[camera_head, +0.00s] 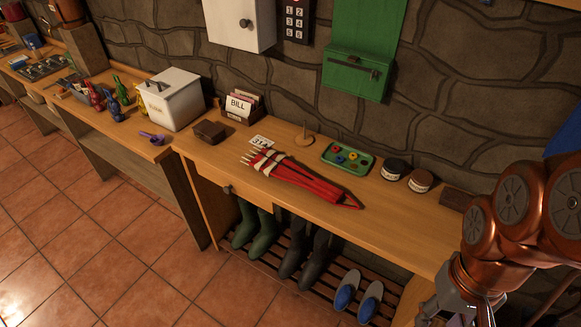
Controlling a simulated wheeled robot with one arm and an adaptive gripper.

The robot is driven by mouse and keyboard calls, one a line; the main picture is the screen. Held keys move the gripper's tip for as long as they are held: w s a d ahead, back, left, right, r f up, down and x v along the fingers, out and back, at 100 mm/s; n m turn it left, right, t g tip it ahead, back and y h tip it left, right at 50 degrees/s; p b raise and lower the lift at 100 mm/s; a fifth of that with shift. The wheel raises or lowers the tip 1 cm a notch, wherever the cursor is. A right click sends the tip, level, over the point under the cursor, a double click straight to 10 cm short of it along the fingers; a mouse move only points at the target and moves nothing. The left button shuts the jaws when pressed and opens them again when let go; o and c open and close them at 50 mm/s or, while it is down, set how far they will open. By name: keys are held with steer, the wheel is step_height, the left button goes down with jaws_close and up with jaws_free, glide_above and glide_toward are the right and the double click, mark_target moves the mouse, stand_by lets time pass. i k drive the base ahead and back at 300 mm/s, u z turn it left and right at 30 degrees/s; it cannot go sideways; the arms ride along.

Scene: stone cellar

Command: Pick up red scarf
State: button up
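The red scarf (305,180) lies on the wooden table, in the middle of the view. It is long and narrow, with pale stripes and a pale fringe at its left end, and tapers to the right. Nothing covers it. My copper arm stands at the right edge. A grey part at its lower end, which seems to belong to my gripper (458,290), is low at the right, apart from the scarf. The bottom edge cuts it off, and I cannot make out its fingers.
Near the scarf are a number card (261,142), a brown wallet (209,131), a green tray (348,158) and two jars (395,168). A green wall box (356,72) hangs behind. Boots (264,232) and blue slippers (346,290) stand below. The tiled floor (120,240) in front is clear.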

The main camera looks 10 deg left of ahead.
mark_target(269, 161)
steer(key=u, duration=0.55)
steer(key=k, duration=0.65)
steer(key=u, duration=1.25)
steer(key=i, duration=1)
steer(key=z, duration=0.6)
steer(key=i, duration=0.4)
steer(key=z, duration=0.5)
